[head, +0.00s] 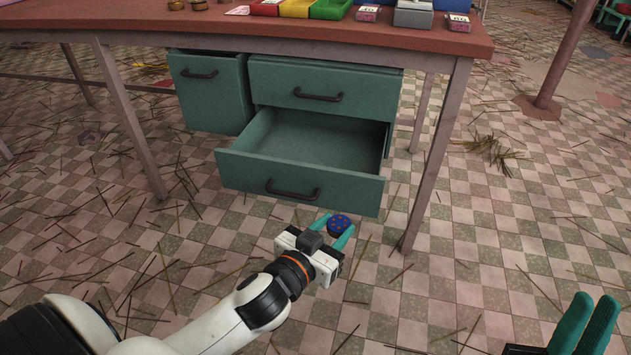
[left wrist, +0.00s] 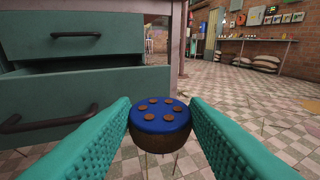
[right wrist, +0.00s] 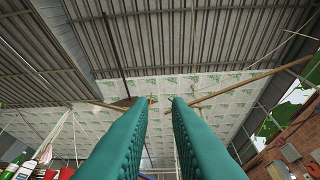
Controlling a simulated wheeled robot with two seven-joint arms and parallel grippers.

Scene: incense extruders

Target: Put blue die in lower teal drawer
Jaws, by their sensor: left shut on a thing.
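The blue die (head: 339,223) is a short round piece with a blue face, brown dots and a dark side. My left gripper (head: 333,231) is shut on it and holds it in front of the drawer's right front corner, outside the drawer. In the left wrist view the die (left wrist: 160,122) sits between the teal fingertips. The lower teal drawer (head: 240,172) is pulled out, and its visible inside is empty. It also shows at the left of the left wrist view (left wrist: 85,98). My right gripper (head: 590,322) is empty at the lower right, with a gap between its fingers.
The upper teal drawer (head: 325,86) above is closed, as is the teal cabinet door (head: 208,95) on the left. The brown table (head: 180,27) overhangs them, with a table leg (head: 436,150) right of the open drawer. Thin sticks litter the checkered floor (head: 480,225).

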